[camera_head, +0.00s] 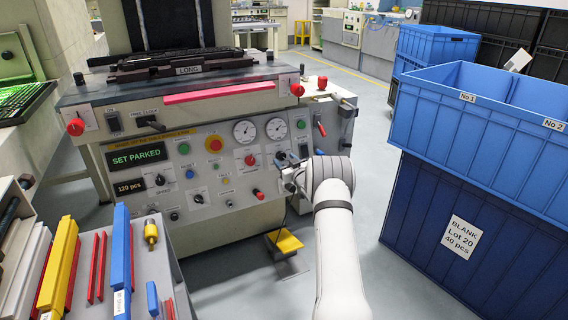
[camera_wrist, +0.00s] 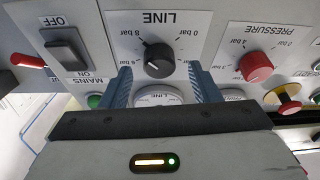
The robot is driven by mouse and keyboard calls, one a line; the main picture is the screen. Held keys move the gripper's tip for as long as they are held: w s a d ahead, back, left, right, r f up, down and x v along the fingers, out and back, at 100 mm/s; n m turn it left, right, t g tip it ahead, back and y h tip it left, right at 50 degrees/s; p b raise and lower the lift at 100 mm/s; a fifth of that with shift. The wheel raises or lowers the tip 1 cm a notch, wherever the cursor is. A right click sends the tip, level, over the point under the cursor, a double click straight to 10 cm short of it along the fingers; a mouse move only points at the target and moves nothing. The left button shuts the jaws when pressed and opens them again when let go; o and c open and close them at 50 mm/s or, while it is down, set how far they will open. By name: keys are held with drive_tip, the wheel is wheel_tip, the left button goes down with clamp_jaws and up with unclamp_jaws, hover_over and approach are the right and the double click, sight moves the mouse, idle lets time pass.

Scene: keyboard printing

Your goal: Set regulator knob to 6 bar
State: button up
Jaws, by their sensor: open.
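In the wrist view a black ridged knob (camera_wrist: 159,60) on the LINE plate has bar marks around it, including 0 bar and 8 bar. Its exact pointer setting is too small to read. My gripper (camera_wrist: 159,76) is open, with its two blue fingers on either side of the knob's area; I cannot tell whether they touch it. A red knob (camera_wrist: 256,66) on the PRESSURE plate sits to the right, outside the fingers. In the head view my gripper (camera_head: 290,178) is at the panel's right part, near the LINE knob (camera_head: 281,155).
A MAINS rocker switch (camera_wrist: 65,50) and red lever (camera_wrist: 28,61) lie left of the fingers. A yellow-based red button (camera_wrist: 288,102) is at right. Two dial gauges (camera_head: 245,131) sit on the panel. Blue crates (camera_head: 470,125) stand right of my arm.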

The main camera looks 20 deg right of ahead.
drive_tip(key=shift+w, duration=0.9)
drive_tip(key=c, duration=1)
